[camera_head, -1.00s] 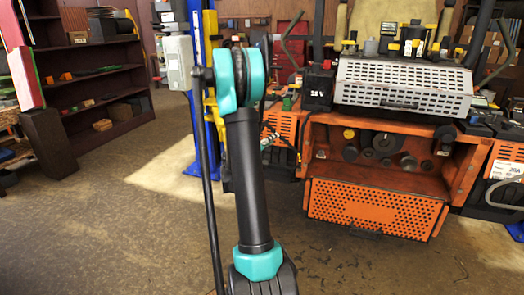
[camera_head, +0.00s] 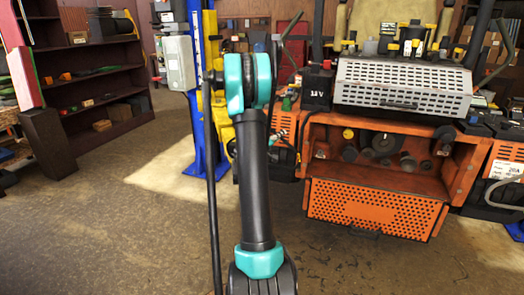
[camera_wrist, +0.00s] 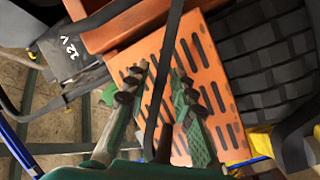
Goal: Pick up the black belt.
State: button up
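A long black strap, which looks like the black belt (camera_wrist: 169,50), runs down through the middle of the wrist view. It passes between the two green fingers of my gripper (camera_wrist: 159,74), which are spread apart with a gap on both sides of it. The dark finger pads do not appear to close on it. Its upper end leaves the picture and its lower end is hidden near the gripper's palm. In the head view my gripper is hidden behind my arm, and a thin dark upright strip (camera_head: 275,62) shows beside the teal joint; I cannot tell whether it is the belt.
An orange slotted case (camera_wrist: 205,65) lies behind the fingers. A black 12 V box (camera_wrist: 72,50) is at its left. In the head view an orange cabinet (camera_head: 375,205) stands right, a blue post (camera_head: 197,150) behind my arm, dark shelves (camera_head: 95,80) left. Floor at left is clear.

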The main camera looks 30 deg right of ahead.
grip_shut()
jog(key=shift+r, duration=0.1)
notch_tip(320, 180, up, 10)
jog(key=shift+f, duration=0.1)
dwell(0.7)
dwell(0.3)
jog(key=s+a, duration=0.9)
jog(key=a, duration=0.2)
jog(key=shift+s+a, duration=0.25)
jog(key=shift+s, duration=0.15)
dwell(1.5)
